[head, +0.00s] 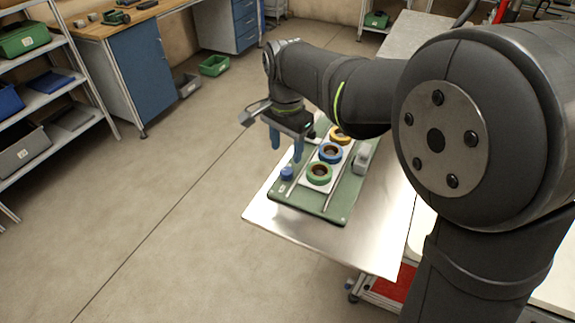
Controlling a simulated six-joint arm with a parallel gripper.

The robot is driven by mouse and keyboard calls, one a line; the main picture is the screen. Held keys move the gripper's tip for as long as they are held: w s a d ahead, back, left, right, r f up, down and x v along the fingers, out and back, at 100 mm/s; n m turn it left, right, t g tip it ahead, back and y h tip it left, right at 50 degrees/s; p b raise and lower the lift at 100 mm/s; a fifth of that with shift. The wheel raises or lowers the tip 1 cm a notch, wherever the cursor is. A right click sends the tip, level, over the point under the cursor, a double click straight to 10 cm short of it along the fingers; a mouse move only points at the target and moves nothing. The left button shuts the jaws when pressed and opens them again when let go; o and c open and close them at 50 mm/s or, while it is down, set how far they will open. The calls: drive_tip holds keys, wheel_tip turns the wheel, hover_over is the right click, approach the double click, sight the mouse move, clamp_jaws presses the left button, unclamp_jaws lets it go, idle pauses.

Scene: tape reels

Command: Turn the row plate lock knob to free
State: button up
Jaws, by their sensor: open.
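A small blue knob (287,173) stands at the left edge of the green board (335,213), beside the white row plate (306,184). I take it to be the lock knob; its turn position is too small to read.
A grey block (361,159) sits on the board right of the reels. The board lies on a bare metal table (370,242), with free room at its front. Shelves (60,95) and a workbench (150,60) stand far off to the left.

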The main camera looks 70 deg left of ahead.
sight(286, 170)
wheel_tip(286, 170, down, 7)
idle(0.3)
drive_tip(key=c, duration=1)
